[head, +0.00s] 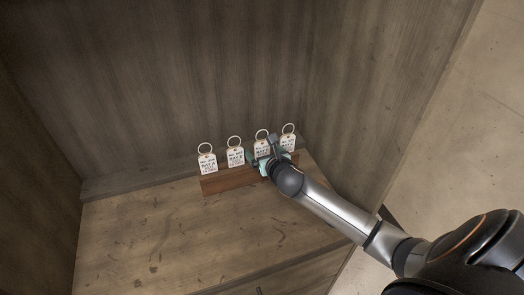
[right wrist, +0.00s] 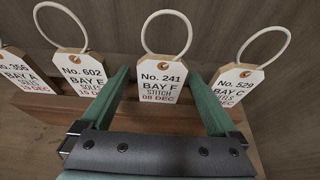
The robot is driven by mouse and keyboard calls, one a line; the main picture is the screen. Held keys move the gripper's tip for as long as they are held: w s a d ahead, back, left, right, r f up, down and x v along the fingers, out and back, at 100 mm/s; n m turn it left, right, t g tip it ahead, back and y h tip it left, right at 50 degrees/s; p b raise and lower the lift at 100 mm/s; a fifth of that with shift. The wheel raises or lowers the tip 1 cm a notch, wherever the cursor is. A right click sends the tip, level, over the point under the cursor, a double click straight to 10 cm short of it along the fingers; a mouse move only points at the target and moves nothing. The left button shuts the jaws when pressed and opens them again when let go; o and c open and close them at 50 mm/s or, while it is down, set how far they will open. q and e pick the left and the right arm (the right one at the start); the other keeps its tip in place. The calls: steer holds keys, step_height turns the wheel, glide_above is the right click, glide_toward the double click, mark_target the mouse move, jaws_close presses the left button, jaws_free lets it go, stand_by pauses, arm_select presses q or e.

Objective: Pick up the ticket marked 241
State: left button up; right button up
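The ticket marked 241 (right wrist: 162,82) is a white tag with a looped ring, reading BAY F, STITCH, 08 DEC. It stands upright between two other tickets. In the head view it is the third from the left (head: 262,146), partly hidden by my right gripper. My right gripper (right wrist: 164,88) is open, with one green finger on each side of the 241 ticket. I cannot tell whether the fingers touch it. The right gripper also shows in the head view (head: 266,157). My left gripper is not in view.
Ticket 602 (right wrist: 82,72) stands left of 241, ticket 529 (right wrist: 232,85) right, and ticket 356 (right wrist: 18,70) far left. They stand in a brown wooden strip (head: 229,181) on a wooden shelf (head: 150,235). Wooden walls rise behind and beside it. The shelf's front left is clear.

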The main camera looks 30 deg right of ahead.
steer(key=c, duration=1.4)
